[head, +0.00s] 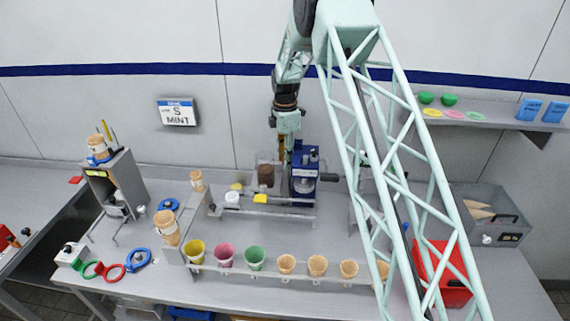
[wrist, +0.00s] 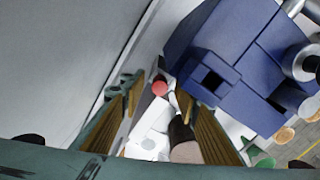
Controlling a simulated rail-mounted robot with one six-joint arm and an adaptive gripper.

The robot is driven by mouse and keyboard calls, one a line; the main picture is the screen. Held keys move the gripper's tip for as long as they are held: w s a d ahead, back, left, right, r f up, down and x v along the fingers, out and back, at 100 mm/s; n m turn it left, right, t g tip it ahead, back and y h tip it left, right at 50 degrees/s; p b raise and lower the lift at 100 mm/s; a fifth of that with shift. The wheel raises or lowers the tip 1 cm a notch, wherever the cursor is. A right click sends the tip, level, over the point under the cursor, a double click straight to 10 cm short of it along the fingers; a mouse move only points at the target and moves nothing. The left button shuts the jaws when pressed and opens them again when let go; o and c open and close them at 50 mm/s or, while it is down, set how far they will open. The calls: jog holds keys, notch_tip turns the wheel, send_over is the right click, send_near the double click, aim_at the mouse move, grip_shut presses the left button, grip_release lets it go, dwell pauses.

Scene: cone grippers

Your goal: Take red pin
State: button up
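A small red round piece (wrist: 160,86), likely the red pin, shows in the wrist view near the far ends of my fingers. It sits by a white part, beside the blue machine (wrist: 225,60). I cannot make the red piece out in the head view. My gripper (head: 283,150) points down just left of the blue machine (head: 304,178) at the back of the counter. In the wrist view my gripper (wrist: 158,92) has its fingers apart, with the red piece seen between the tips. No contact with it can be made out.
A brown cylinder (head: 265,175) stands just left of my gripper. A rack (head: 290,272) with several cups and cones runs along the counter's front. A grey dispenser (head: 118,185) stands at left. A red bin (head: 447,272) and a grey bin (head: 495,232) are at right.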

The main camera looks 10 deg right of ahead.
jog(key=shift+c, duration=0.3)
jog(key=c, duration=0.7)
jog(key=shift+c, duration=0.2)
jog(key=shift+r, duration=0.15)
notch_tip(320, 180, up, 18)
jog(key=b, duration=0.1)
jog(key=shift+b, duration=0.3)
dwell(0.6)
